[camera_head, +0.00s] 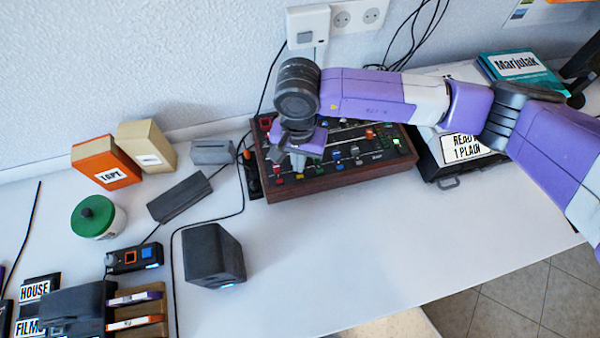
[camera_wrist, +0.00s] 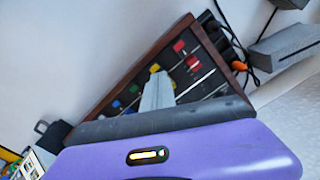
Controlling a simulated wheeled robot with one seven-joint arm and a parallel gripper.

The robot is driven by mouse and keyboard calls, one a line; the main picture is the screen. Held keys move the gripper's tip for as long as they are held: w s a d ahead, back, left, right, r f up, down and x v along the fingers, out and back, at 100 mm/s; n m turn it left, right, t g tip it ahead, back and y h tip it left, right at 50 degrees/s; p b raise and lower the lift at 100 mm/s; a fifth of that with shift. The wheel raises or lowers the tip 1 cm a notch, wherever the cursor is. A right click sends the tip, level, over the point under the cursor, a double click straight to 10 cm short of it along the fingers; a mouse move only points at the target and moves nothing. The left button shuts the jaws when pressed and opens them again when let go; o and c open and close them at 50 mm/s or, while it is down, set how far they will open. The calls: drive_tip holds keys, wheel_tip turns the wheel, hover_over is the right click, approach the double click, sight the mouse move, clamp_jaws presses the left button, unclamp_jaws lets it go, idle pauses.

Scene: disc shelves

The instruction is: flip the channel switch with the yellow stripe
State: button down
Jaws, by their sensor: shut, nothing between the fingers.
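The mixer (camera_head: 345,180), a dark panel in a brown wooden frame with coloured caps and sliders, lies against the wall. It also shows in the wrist view (camera_wrist: 221,62). My gripper (camera_head: 299,162) points down over the left part of the panel, and its fingers are shut and empty. In the wrist view the shut grey fingers (camera_wrist: 157,90) reach onto the panel, with a small yellow mark (camera_wrist: 155,68) right at their tip. I cannot tell whether they touch it, or whether it is the switch's stripe. My gripper hides part of the panel.
A black box with a white label (camera_head: 468,148) stands right of the mixer. A dark speaker-like block (camera_head: 212,255), a grey bar (camera_head: 180,197) and cables lie to the left. The front middle of the white table (camera_head: 400,240) is clear.

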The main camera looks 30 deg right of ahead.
drive_tip(key=shift+f, duration=0.3)
wheel_tip(320, 180, up, 7)
drive_tip(key=p, duration=0.2)
drive_tip(key=shift+p, duration=0.35)
idle(0.4)
idle(0.5)
